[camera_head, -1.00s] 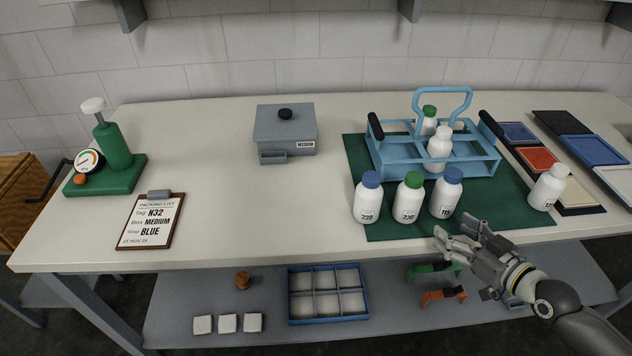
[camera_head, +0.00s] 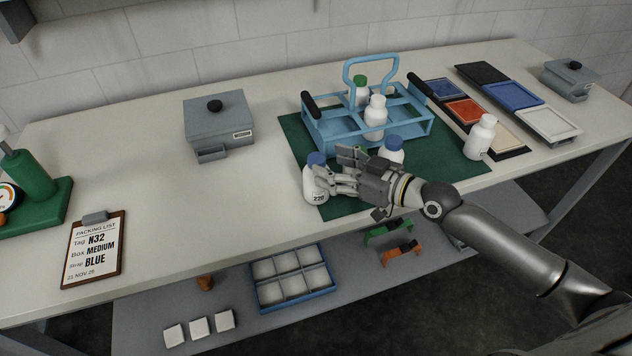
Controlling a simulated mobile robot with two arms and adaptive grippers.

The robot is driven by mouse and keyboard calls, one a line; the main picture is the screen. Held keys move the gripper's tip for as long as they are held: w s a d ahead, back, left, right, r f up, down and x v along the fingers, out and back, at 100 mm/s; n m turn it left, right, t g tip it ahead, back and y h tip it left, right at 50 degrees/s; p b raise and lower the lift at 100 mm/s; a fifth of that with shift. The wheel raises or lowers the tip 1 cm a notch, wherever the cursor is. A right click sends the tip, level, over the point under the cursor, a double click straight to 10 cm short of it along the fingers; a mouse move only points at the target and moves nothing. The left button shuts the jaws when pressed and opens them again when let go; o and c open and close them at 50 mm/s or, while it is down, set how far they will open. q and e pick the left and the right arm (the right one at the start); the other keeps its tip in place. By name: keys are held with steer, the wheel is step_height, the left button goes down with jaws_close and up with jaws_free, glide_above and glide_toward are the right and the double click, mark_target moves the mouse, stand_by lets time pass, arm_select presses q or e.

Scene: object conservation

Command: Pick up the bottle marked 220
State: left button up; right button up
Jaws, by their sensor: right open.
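The bottle marked 220 (camera_head: 312,186) is white with a blue cap and stands upright at the front left of the green mat (camera_head: 450,177). My right gripper (camera_head: 330,178) is open, with its fingertips at the right side of this bottle; I cannot tell whether they touch it. Another blue-capped white bottle (camera_head: 392,148) stands behind my gripper, its lower part hidden. The green-capped bottle that stood between them is hidden behind my gripper. My left gripper is not in view.
A blue carrier (camera_head: 322,131) with two bottles stands behind on the mat. A white bottle (camera_head: 479,140) stands at the right. A grey box (camera_head: 219,125) and a clipboard (camera_head: 95,250) are to the left, with clear table between them and the mat.

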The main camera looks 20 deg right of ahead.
mark_target(324, 162)
steer(key=shift+w+a+r, duration=0.1)
steer(key=shift+w+a, duration=0.05)
steer(key=shift+w, duration=0.1)
steer(key=p+x, duration=0.2)
steer(key=x, duration=0.2)
steer(key=shift+w+a+f, duration=0.15)
steer(key=shift+w+f, duration=0.05)
steer(key=shift+w, duration=0.1)
steer(key=shift+s, duration=0.1)
jaws_close()
